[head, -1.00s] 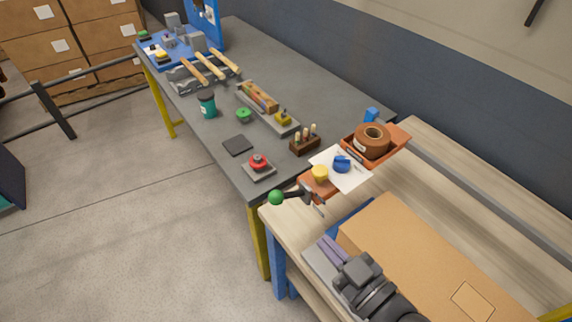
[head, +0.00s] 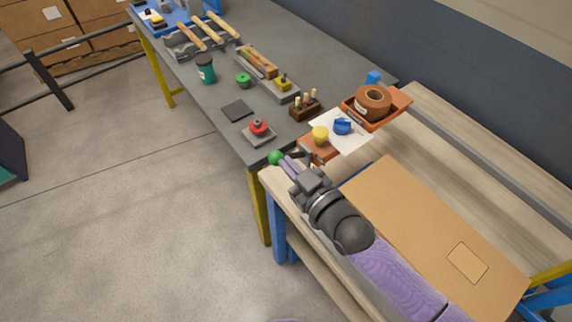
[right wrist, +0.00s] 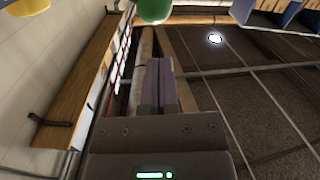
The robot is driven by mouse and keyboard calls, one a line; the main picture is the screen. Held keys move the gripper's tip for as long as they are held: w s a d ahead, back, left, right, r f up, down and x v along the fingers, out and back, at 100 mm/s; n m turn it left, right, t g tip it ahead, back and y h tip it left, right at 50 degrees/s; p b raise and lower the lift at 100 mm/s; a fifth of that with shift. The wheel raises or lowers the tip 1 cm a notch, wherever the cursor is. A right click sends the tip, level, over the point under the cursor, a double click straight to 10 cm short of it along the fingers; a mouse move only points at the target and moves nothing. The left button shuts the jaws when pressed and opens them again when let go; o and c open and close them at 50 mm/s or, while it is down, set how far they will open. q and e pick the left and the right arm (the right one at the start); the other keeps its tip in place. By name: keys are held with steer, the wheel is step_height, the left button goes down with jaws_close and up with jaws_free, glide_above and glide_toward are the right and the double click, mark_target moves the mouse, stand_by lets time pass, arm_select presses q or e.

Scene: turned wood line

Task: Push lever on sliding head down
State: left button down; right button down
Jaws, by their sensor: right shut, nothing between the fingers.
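The lever has a green ball knob (head: 276,157) on a dark arm and sticks out over the near left end of the wooden bench. The part it is mounted on is mostly hidden behind my right gripper (head: 289,168). That gripper is shut and empty, with its purple fingertips just beside the green knob. I cannot tell whether they touch. In the right wrist view the green knob (right wrist: 155,9) shows at the top edge, beyond the shut fingers (right wrist: 160,70). My left gripper is not in view.
An orange block with a yellow knob (head: 320,134) and an orange tray (head: 404,99) with a brown roll stand behind the lever. A red button (head: 258,128) sits on the grey table. A brown board (head: 430,235) lies right of my arm.

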mark_target(275, 159)
steer(key=shift+w+a+f, duration=0.2)
steer(key=shift+w+f, duration=0.2)
steer(key=shift+f, duration=0.1)
steer(key=shift+w+a+f, duration=0.2)
steer(key=shift+w+f, duration=0.2)
steer(key=shift+f, duration=0.05)
steer(key=shift+b, duration=0.3)
steer(key=shift+s+a+f+n, duration=0.15)
steer(key=shift+f+n, duration=0.2)
steer(key=shift+n, duration=0.05)
